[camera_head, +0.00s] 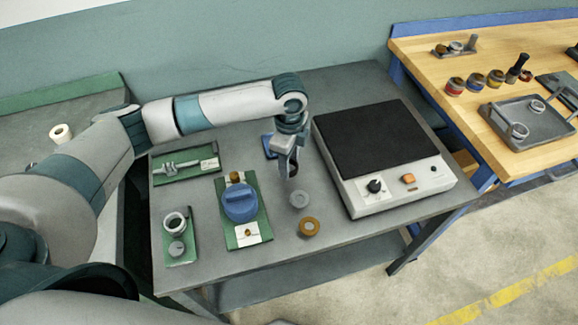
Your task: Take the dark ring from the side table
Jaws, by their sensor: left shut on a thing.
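My left gripper (289,173) points down over the middle of the grey table (345,225), left of the black-topped machine. It is shut on a small dark thing, seemingly the dark ring (294,169), mostly hidden between the fingers. It is held just above the table top or close to it; the gap is hard to judge. My right gripper is not in view.
The machine (372,138) with knobs stands to the right. A blue round device (240,203) sits on a green mat, left. Other green mats hold a wrench-like tool (182,167) and a ring (175,222). A wooden bench (440,50) with a grey tray (528,137) is far right.

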